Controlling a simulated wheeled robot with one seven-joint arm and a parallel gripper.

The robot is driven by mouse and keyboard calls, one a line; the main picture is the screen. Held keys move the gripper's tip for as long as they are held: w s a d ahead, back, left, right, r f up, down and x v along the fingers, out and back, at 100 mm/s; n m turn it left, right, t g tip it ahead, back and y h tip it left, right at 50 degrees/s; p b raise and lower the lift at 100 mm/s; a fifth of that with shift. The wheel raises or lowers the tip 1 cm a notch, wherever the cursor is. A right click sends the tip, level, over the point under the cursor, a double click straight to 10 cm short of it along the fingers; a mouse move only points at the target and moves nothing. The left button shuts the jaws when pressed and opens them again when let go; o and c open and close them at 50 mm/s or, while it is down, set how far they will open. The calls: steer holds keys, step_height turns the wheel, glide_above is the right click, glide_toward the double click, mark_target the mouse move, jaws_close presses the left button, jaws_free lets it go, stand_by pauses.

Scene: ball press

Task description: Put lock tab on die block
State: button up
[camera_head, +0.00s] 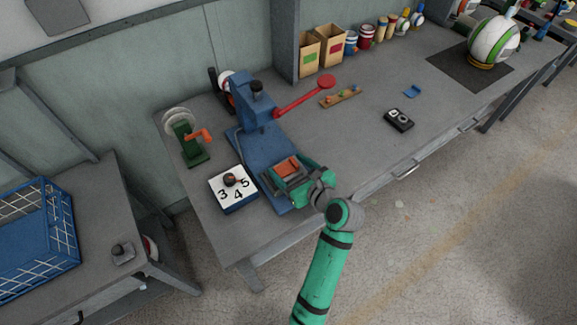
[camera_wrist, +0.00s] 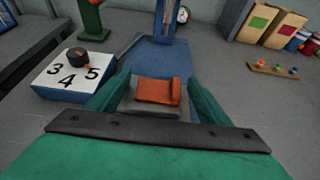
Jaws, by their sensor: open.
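An orange piece with a raised right end (camera_wrist: 158,91), which looks like the lock tab, lies on a grey block (camera_wrist: 150,108), which looks like the die block. In the head view the orange piece (camera_head: 287,166) shows on the blue press base (camera_head: 262,150). My gripper (camera_wrist: 157,88) is open, with one green finger on each side of the orange piece and grey block. In the head view my gripper (camera_head: 286,175) is low over the front of the base. I cannot tell whether the fingers touch either piece. The block's near side is partly hidden by my gripper.
The press column (camera_head: 255,105) with its red lever (camera_head: 305,97) rises behind. A numbered box (camera_head: 233,189) with a dark knob stands left of the base, and a green stand (camera_head: 187,143) behind it.

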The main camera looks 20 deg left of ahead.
steer(key=v, duration=1.1)
steer(key=shift+s+d, duration=0.25)
